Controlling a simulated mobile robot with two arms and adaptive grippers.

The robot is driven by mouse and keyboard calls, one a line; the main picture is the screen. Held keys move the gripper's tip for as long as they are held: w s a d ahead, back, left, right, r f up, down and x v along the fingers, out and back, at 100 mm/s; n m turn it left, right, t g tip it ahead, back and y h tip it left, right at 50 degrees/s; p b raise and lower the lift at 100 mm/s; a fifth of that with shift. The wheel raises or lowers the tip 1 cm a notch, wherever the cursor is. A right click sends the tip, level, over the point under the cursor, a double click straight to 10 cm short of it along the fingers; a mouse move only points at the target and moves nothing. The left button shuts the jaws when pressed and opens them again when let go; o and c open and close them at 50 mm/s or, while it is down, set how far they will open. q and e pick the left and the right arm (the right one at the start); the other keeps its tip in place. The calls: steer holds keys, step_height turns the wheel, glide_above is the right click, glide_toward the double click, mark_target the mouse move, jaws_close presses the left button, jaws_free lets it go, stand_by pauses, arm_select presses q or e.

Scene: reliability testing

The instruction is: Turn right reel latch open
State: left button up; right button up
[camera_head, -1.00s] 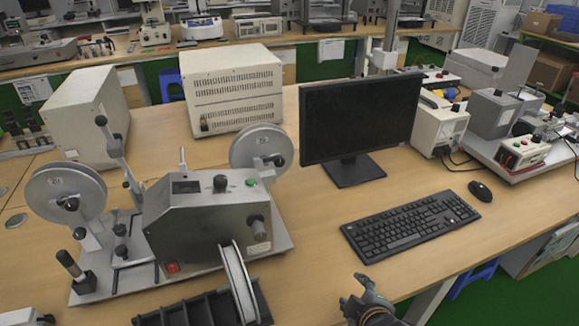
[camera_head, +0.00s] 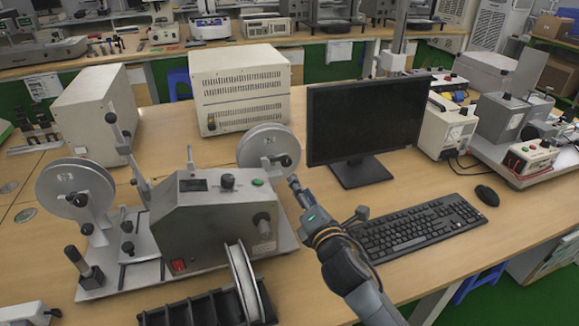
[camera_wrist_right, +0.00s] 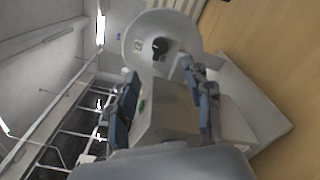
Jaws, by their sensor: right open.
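The grey-white reel machine (camera_head: 205,235) stands on the table at left. Its right reel (camera_head: 262,143) is a round pale disc, with a small black latch (camera_head: 286,161) at its hub. In the right wrist view the right reel (camera_wrist_right: 143,28) faces me, with the black latch (camera_wrist_right: 160,46) near its centre. My right gripper (camera_head: 293,183) is just in front of and below the right reel, to the right of the machine body. In the wrist view its two fingers (camera_wrist_right: 160,73) are apart and empty, with the latch beyond and between them. My left gripper is not in view.
A monitor (camera_head: 364,120) and keyboard (camera_head: 415,226) are right of my right gripper. A white reel (camera_head: 243,278) on a black rack (camera_head: 190,312) is in front. A beige cabinet (camera_head: 240,85) stands behind.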

mark_target(287, 164)
steer(key=x, duration=0.9)
steer(key=shift+w+a+f, duration=0.1)
steer(key=shift+w, duration=0.2)
steer(key=shift+c, duration=0.4)
jaws_close()
